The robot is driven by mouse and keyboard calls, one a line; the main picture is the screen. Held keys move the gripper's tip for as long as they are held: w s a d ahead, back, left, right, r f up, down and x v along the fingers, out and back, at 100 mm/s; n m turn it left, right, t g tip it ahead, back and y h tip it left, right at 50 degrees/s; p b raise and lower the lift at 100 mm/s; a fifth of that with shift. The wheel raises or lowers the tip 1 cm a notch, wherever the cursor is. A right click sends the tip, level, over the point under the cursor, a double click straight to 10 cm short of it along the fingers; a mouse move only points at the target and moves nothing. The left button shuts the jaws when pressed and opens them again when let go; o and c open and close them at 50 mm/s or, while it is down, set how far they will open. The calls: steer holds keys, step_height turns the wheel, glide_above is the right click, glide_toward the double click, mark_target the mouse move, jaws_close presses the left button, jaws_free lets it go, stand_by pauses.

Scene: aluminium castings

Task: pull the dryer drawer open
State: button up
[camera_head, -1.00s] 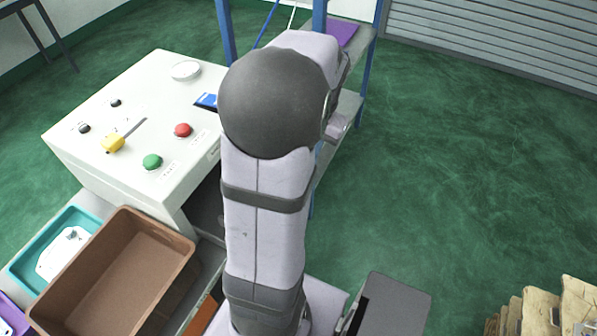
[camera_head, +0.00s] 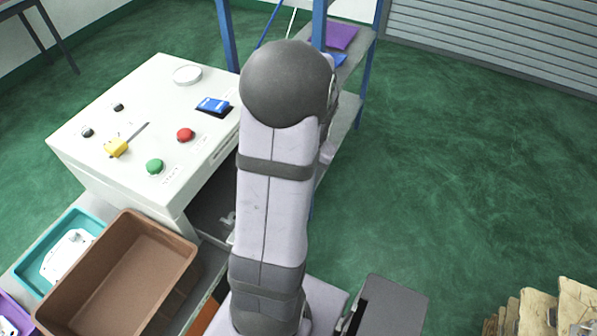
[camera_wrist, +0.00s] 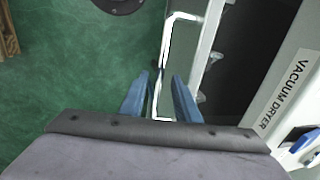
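The white dryer (camera_head: 130,190) stands at left in the head view; its "VACUUM DRYER" label (camera_wrist: 287,92) shows at right in the wrist view. The drawer (camera_wrist: 245,55) stands out from the dryer front, its dark inside showing with a few small pale metal parts in it. The drawer's white bar handle (camera_wrist: 165,60) runs along its outer side. My gripper (camera_wrist: 161,76) has its two blue fingers apart, one on each side of the handle bar, with gaps visible. The gripper is hidden behind my arm in the head view.
A brown bin (camera_head: 120,275) and a teal tray (camera_head: 50,255) stand in front of the dryer. A blue-framed shelf rack (camera_head: 345,110) stands behind my arm. Cardboard boxes (camera_head: 560,305) are at lower right. The green floor at right is clear.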

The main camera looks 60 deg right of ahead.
jaws_close()
steer(key=s+b, duration=0.1)
steer(key=s, duration=1.3)
steer(key=shift+d, duration=0.1)
jaws_free()
step_height(320, 180, up, 7)
steer(key=s+b, duration=0.1)
steer(key=shift+s+r+b, duration=0.15)
steer(key=shift+s+b, duration=0.05)
steer(key=shift+b, duration=0.15)
